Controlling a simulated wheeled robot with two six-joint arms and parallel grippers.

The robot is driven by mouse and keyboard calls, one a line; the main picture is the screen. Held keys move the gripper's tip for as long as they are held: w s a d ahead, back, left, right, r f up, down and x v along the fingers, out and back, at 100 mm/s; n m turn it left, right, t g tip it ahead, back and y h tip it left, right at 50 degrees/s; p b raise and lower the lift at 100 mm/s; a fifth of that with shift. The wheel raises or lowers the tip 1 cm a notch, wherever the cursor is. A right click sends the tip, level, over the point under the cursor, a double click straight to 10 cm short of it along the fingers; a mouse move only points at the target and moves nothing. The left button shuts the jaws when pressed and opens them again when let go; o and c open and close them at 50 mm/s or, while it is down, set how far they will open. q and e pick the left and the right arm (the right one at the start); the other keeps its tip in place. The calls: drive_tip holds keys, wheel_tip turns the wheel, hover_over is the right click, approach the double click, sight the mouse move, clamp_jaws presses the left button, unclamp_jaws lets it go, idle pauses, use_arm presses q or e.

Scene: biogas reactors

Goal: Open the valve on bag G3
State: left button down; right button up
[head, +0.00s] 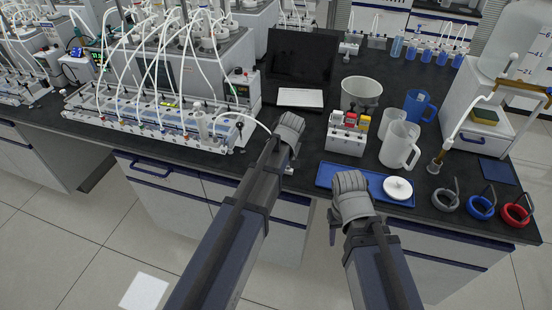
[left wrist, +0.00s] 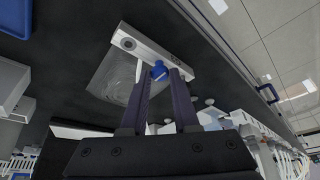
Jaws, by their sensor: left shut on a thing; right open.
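A clear, crinkled gas bag (left wrist: 114,80) lies on the dark bench in the left wrist view, with a pale bar (left wrist: 135,43) along one edge. A small blue valve (left wrist: 158,70) stands by this bar. My left gripper (left wrist: 162,76) has its two dark fingers on either side of the valve, closed on it. I cannot read a label on the bag. In the head view my left arm hides most of the bag and the left fingers. My right gripper (head: 333,224) is open and empty near the bench's front edge, its fingers partly hidden by the wrist.
A blue tray (head: 325,176) with a white round lid (head: 397,187) lies by my right wrist. Behind are a small rack (head: 345,140), white jugs (head: 394,150) and a blue mug (head: 418,104). The reactor row (head: 160,118) with tubes stands left. Coloured rings (head: 481,207) lie right.

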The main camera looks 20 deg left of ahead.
idle(0.4)
use_arm(q)
drive_tip(key=c, duration=0.7)
unclamp_jaws()
drive_tip(key=shift+o, duration=0.2)
drive_tip(key=p+v, duration=0.7)
drive_tip(key=v, duration=0.1)
